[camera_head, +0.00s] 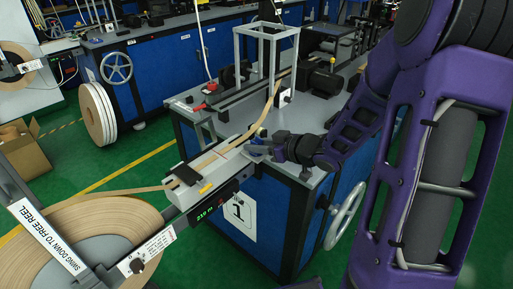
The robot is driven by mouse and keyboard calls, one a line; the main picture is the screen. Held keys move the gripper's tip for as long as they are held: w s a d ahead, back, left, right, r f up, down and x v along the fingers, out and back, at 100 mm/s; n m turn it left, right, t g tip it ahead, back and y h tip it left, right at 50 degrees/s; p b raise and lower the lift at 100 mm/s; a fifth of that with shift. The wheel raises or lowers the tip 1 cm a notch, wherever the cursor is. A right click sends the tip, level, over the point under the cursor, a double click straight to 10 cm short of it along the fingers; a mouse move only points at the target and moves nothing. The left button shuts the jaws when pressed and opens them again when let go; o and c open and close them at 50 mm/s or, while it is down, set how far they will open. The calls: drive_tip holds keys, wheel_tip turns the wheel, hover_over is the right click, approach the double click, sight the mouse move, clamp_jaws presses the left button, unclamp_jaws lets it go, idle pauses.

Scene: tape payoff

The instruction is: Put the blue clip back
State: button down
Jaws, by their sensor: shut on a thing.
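My gripper (265,145) is at the end of my purple arm, low over the near left part of the grey bench top (310,115). It is shut on a small blue thing that looks like the blue clip (256,150). The clip is beside the tan tape (238,141), which runs over the guide block. It is too small to tell whether the clip touches the tape or the bench. My fingers hide part of it.
A large tape reel (95,235) with a swing-down arm (48,240) stands at the lower left. A grey frame (238,55) rises behind the tape path. A black motor (318,78) sits farther back. A handwheel (345,215) sticks out at the bench's right. Green floor shows at left.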

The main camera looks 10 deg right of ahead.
drive_tip(key=shift+f, duration=0.15)
drive_tip(key=c, duration=0.6)
unclamp_jaws()
drive_tip(key=shift+r, duration=0.25)
drive_tip(key=shift+s+d+r, duration=0.15)
drive_tip(key=shift+s, duration=0.05)
drive_tip(key=p+v, duration=0.3)
drive_tip(key=v, duration=0.8)
drive_tip(key=shift+s+d, duration=0.2)
